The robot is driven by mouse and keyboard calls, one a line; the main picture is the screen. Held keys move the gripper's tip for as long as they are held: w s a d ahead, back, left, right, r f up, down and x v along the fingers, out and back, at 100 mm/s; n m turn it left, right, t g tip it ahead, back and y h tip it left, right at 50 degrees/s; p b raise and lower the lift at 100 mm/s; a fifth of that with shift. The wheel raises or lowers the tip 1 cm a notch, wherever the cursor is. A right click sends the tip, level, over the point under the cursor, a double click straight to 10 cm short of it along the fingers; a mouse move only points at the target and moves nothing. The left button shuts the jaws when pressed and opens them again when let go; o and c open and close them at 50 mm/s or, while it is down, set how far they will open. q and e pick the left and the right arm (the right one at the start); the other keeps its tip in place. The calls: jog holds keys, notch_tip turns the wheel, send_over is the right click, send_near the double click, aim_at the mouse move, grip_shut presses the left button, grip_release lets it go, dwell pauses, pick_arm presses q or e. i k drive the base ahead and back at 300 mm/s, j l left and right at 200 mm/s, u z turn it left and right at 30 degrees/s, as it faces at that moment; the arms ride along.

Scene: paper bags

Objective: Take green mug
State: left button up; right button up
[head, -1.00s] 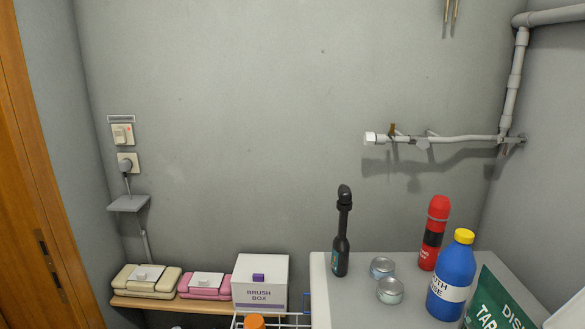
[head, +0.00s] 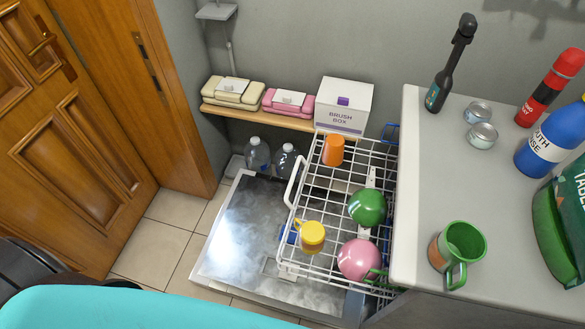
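A green mug (head: 461,248) stands on the white counter top (head: 430,190) at the right of the head view, near the counter's front left corner. Its handle points toward the bottom of the picture, and an orange-brown patch shows on its left side. A rounded green item (head: 367,207) sits in the white wire rack (head: 330,185); I cannot tell whether it is an upturned mug or a bowl. Neither gripper is in view.
The pulled-out rack also holds an orange cup (head: 333,150), a yellow mug (head: 312,235) and a pink rounded item (head: 359,259). Cans, bottles and a green bag (head: 560,232) crowd the counter's right side. A wooden door (head: 70,130) is at left.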

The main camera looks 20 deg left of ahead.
aim_at(462, 244)
jog(key=j+z, duration=0.15)
jog(key=j, duration=0.35)
jog(key=k+j+z, duration=0.15)
jog(key=j, duration=0.3)
jog(key=j+z, duration=0.15)
jog(key=j, duration=0.35)
